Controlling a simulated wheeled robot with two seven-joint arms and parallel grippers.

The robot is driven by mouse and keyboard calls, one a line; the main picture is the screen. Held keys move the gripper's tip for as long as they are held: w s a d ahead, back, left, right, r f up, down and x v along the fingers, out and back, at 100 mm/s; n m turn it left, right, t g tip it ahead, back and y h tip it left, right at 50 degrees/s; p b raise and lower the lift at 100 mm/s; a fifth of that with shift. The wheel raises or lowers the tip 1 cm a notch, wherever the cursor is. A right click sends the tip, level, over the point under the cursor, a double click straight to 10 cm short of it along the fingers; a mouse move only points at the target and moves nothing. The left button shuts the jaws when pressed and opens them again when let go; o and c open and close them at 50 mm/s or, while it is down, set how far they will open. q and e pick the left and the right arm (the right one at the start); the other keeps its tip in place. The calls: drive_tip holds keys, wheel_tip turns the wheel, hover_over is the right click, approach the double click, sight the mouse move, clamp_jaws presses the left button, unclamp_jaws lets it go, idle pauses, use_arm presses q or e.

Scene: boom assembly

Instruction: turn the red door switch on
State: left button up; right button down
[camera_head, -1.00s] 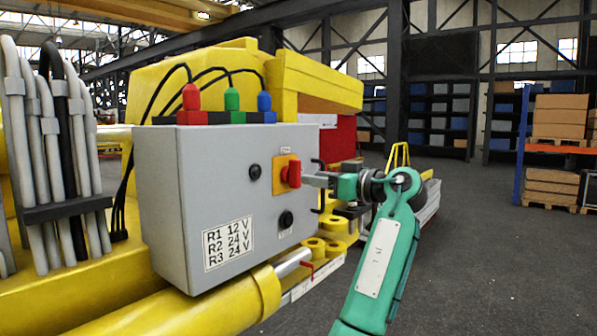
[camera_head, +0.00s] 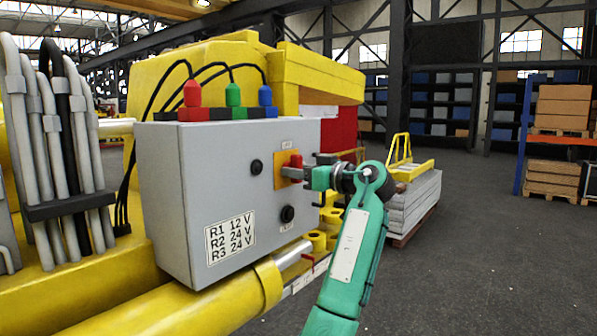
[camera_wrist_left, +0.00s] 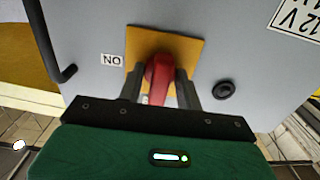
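The red door switch (camera_head: 296,161) sits on an orange-yellow plate (camera_head: 281,158) on the side of the grey control box (camera_head: 210,180). My left gripper (camera_head: 293,173) is at the switch and covers its lower part in the head view. In the left wrist view, the red handle (camera_wrist_left: 160,78) lies between the two dark fingers of my left gripper (camera_wrist_left: 160,90). The fingers stand apart on either side of it, with a narrow gap at the left finger. Firm contact cannot be made out. My right gripper is not in view.
A black button (camera_head: 288,214) is below the switch and a black knob (camera_head: 256,167) is to its left. A dark door handle (camera_head: 326,158) sticks out behind my gripper. Grey hoses (camera_head: 40,160) stand at the left.

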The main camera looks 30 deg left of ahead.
use_arm(q)
drive_tip(key=shift+m, duration=0.3)
drive_tip(key=m, duration=0.3)
drive_tip(key=shift+r+p, duration=0.15)
drive_tip(key=shift+p, duration=0.25)
drive_tip(key=m+p, duration=0.1)
drive_tip(key=m, duration=0.4)
drive_tip(key=m+p, duration=0.3)
drive_tip(key=m, duration=0.1)
drive_tip(key=shift+r+m, duration=0.1)
drive_tip(key=shift+m, duration=0.2)
drive_tip(key=shift+m+p, duration=1.35)
drive_tip(key=shift+m, duration=0.95)
drive_tip(key=o, duration=0.6)
drive_tip(key=shift+w+f, duration=0.1)
drive_tip(key=shift+f, duration=0.1)
